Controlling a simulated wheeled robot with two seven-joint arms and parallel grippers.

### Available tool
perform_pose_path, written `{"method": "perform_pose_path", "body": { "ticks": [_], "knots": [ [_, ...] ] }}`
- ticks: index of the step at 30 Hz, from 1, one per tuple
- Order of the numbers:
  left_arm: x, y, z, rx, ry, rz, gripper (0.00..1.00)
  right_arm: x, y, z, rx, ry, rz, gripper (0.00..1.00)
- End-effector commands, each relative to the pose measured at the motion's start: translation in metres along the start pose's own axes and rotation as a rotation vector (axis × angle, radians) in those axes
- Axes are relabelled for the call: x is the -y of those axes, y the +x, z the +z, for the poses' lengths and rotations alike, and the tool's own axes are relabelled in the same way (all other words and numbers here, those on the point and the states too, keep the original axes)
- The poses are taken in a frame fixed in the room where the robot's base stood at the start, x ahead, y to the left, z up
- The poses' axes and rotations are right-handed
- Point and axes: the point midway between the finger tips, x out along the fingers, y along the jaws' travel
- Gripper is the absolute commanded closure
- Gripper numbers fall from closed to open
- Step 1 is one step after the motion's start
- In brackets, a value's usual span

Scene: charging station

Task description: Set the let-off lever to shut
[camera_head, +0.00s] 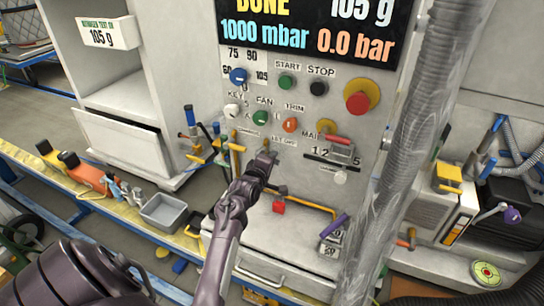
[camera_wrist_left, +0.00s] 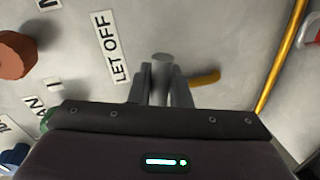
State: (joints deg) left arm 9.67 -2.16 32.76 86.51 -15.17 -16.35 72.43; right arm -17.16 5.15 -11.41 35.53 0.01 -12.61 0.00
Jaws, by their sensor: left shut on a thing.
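The let-off lever shows in the left wrist view as a grey round hub (camera_wrist_left: 163,62) with a yellow handle end (camera_wrist_left: 206,77) sticking out to the right. The LET OFF label (camera_wrist_left: 111,47) is to its left, and also shows in the head view (camera_head: 284,141). My left gripper (camera_head: 269,160) is at the panel below this label and hides most of the lever there. In the wrist view its fingers (camera_wrist_left: 162,85) are shut on the lever, just at the hub. My right gripper is not in view.
The display (camera_head: 310,32) reads DONE, 1000 mbar and 0.0 bar. A red emergency button (camera_head: 358,101) is to the right, beside a thick grey hose (camera_head: 415,120). A yellow pipe (camera_head: 310,203) runs below my gripper.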

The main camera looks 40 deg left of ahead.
Motion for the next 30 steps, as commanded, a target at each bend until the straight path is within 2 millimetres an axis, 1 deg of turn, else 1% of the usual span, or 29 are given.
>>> {"method": "perform_pose_path", "body": {
  "ticks": [1,9,16,29,30],
  "knots": [
    [-0.005,-0.001,0.000,0.009,-0.032,-0.001,1.00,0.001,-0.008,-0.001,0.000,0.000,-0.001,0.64],
    [-0.009,-0.002,0.000,0.034,-0.159,0.001,1.00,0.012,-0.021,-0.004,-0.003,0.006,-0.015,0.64],
    [-0.009,-0.002,-0.001,0.042,-0.204,0.000,1.00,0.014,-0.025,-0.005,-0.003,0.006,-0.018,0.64],
    [-0.009,-0.002,-0.001,0.043,-0.212,0.001,1.00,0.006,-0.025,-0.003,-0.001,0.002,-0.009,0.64],
    [-0.009,-0.002,-0.001,0.043,-0.212,0.001,0.79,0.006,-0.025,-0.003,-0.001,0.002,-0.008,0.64]
  ]
}}
